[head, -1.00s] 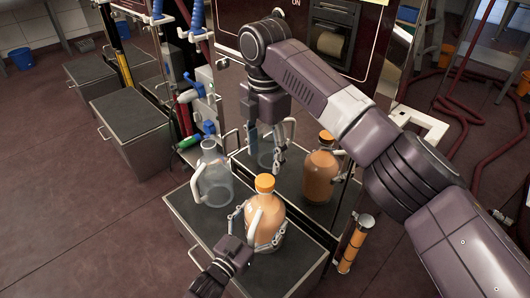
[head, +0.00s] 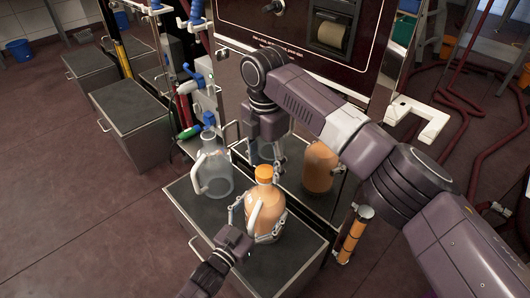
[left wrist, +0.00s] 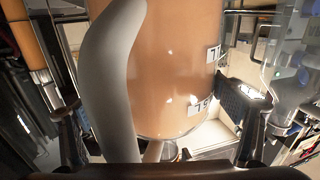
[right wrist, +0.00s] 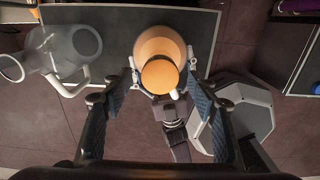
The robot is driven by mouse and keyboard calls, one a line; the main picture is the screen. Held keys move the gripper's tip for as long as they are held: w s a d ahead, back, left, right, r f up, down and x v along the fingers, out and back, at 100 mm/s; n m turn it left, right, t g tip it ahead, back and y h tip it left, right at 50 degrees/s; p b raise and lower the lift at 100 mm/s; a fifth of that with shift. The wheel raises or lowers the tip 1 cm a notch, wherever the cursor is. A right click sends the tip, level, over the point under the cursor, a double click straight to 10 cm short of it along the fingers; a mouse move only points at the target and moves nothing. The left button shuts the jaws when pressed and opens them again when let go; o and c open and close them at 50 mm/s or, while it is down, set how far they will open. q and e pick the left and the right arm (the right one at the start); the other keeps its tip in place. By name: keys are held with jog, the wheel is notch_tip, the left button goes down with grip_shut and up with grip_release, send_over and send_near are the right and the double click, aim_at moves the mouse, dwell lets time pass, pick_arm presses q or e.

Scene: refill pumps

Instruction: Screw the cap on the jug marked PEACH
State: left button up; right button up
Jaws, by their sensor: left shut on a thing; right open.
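A jug of peach-orange liquid (head: 268,222) stands upright on the dark-topped cabinet, with an orange cap (head: 264,172) on its neck. I cannot tell how tight the cap is. My left gripper (head: 257,228) is shut around the jug's body, its fingers on both sides. In the left wrist view the jug (left wrist: 175,65) fills the middle behind its pale handle (left wrist: 110,80); its label is only partly visible and cannot be read. My right gripper (right wrist: 163,82) points down above the cap, open, with the cap (right wrist: 160,75) between its fingers as seen from above and no visible contact.
A clear, empty-looking jug (head: 217,177) stands left of the peach one on the cabinet top (head: 190,208). A shiny panel behind reflects an orange jug (head: 318,168). Hoses and blue fittings (head: 208,120) hang at the back left. An orange cylinder (head: 354,236) stands at the cabinet's right.

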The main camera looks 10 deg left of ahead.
jog(key=shift+f, duration=0.55)
jog(key=c, duration=1.3)
jog(key=m, duration=0.6)
jog(key=shift+c, duration=0.3)
jog(key=m, duration=0.6)
jog(key=shift+a, duration=0.1)
jog(key=m, duration=1)
jog(key=shift+m, duration=0.3)
